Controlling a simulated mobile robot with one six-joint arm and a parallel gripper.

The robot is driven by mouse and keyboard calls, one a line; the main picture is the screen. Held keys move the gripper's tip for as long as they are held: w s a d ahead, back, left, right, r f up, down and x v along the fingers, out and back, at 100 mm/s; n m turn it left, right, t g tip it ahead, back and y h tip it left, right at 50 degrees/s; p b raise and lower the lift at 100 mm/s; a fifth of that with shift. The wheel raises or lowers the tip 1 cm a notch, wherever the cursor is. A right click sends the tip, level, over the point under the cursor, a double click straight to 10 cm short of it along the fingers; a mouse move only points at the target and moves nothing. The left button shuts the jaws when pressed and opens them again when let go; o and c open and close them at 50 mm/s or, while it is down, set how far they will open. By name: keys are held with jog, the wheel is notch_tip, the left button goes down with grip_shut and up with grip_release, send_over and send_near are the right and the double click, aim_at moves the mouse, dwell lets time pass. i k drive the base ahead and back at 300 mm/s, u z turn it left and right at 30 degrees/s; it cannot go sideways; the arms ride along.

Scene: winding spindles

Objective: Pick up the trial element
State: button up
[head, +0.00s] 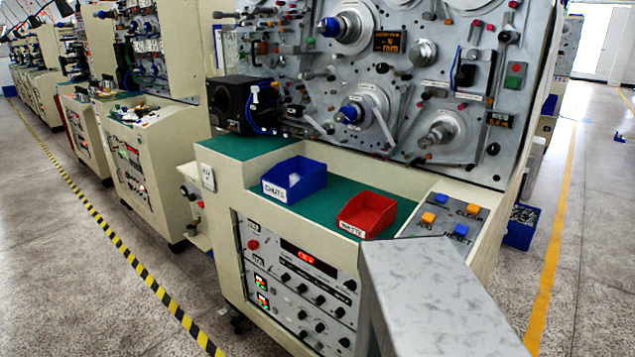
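I cannot pick out the trial element for certain in the head view. A blue bin (309,184) with a white label stands on the machine's green ledge (247,148). A small whitish item (294,179) lies in it, too small to identify. A red bin (376,209) with a white label stands to its right, and I see nothing clear inside. Winding spindles with blue hubs (350,113) and a bare metal one (441,137) sit on the grey upright panel (470,90). My gripper is not in view.
A grey mottled block (430,295) fills the lower right foreground and hides part of the machine front. Orange and blue buttons (460,230) sit right of the red bin. A black box (239,105) stands at the ledge's left. Open floor (80,270) lies left.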

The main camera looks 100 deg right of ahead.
aim_at(294, 177)
jog(key=u, duration=0.8)
jog(key=k, duration=0.2)
jog(key=z, duration=2.3)
jog(key=i, duration=1)
jog(key=z, duration=0.1)
jog(key=k, duration=0.45)
jog(key=z, duration=0.1)
